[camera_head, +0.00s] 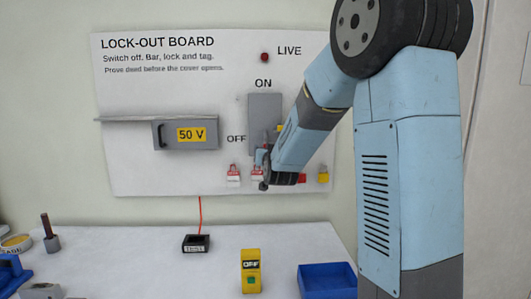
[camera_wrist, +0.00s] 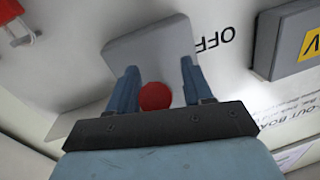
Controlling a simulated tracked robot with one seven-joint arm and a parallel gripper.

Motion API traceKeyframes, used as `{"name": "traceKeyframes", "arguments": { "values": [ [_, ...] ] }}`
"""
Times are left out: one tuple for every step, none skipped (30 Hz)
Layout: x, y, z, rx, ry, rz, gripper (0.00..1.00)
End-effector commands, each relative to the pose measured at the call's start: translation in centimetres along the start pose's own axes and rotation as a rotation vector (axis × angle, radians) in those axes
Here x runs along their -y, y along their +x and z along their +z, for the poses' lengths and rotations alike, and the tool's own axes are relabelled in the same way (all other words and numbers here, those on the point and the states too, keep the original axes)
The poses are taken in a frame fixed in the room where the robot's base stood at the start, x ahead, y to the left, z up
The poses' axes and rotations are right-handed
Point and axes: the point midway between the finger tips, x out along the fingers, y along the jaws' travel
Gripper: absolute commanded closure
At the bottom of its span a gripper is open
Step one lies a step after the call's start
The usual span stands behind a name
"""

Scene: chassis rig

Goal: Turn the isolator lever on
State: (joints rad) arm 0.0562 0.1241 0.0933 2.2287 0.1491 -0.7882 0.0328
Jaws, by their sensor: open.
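The isolator is a grey plate (camera_head: 264,112) on the lock-out board, with ON printed above it and OFF at its lower left. My arm and gripper hide its lower right part. In the wrist view the board appears upside down, and the grey plate (camera_wrist: 150,45) lies just ahead of my gripper. A red round knob (camera_wrist: 155,96), which looks like the lever's end, sits between my gripper's fingers. My gripper (camera_head: 263,168) is open at the plate's lower end. The wrist view shows its fingers (camera_wrist: 159,76) apart on both sides of the knob. Finger contact with it is unclear.
A grey box marked 50 V (camera_head: 188,136) and a ledge (camera_head: 125,118) jut out left of the isolator. Red padlocks (camera_head: 233,176) hang below it. The LIVE lamp (camera_head: 264,57) looks dark red. A yellow tester (camera_head: 251,275) and a blue tray (camera_head: 327,278) are on the bench.

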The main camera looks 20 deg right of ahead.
Motion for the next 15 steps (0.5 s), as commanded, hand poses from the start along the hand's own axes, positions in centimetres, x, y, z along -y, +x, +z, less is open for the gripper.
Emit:
{"name": "traceKeyframes", "arguments": {
  "values": [
    [0.00,-0.01,0.00,0.000,0.000,0.000,0.49],
    [0.00,-0.01,-0.01,0.000,0.000,0.000,0.50],
    [-0.01,-0.02,-0.01,0.000,0.000,0.000,0.54],
    [0.00,-0.02,-0.01,0.000,0.000,0.000,0.57],
    [-0.01,-0.02,-0.01,0.000,0.000,0.000,0.60],
    [0.00,-0.02,-0.01,0.000,0.000,0.000,0.64],
    [0.00,-0.03,-0.01,0.000,0.000,0.000,0.67],
    [0.00,-0.03,-0.01,0.000,0.000,0.000,0.69],
    [0.00,-0.03,-0.01,0.000,0.000,0.000,0.73],
    [0.00,-0.03,-0.01,0.000,0.000,0.000,0.76],
    [0.00,-0.03,-0.01,0.000,0.000,0.000,0.79],
    [0.00,-0.03,-0.01,0.000,0.000,0.000,0.83],
    [0.00,-0.03,-0.01,0.000,0.000,0.000,0.86],
    [-0.01,-0.03,-0.01,0.000,0.000,0.000,0.89],
    [-0.01,-0.03,-0.01,0.000,0.000,0.000,0.92]
  ]
}}
